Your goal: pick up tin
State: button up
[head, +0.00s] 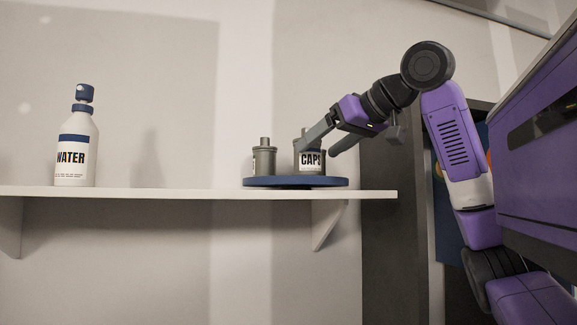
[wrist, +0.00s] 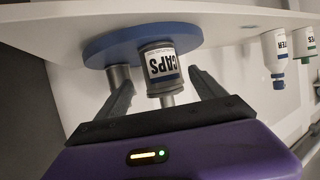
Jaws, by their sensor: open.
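The tin (head: 311,161) is a grey can with a white label reading CAPS. It stands upright on a round blue tray (head: 262,182) on the shelf. In the wrist view the tin (wrist: 158,67) shows upside down, with its knob towards my gripper. My gripper (head: 320,147) is open, its fingers reaching down around the tin from the upper right. In the wrist view my gripper (wrist: 161,77) has one finger on each side of the tin, with gaps visible. Nothing is held.
A smaller grey container (head: 264,158) stands on the tray just left of the tin, close to one finger. A white WATER spray bottle (head: 75,145) is far left on the shelf (head: 170,191). The shelf's middle is clear.

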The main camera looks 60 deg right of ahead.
aim_at(317, 147)
jog(key=shift+r+p+x, duration=0.1)
jog(key=shift+p+x, duration=0.25)
jog(key=shift+x, duration=0.55)
jog(key=shift+r+p+x, duration=0.15)
jog(key=shift+p+x, duration=0.2)
jog(key=shift+x, duration=0.55)
jog(key=shift+p+x, duration=0.9)
jog(key=shift+x, duration=1.45)
jog(key=shift+a, duration=0.2)
grip_shut()
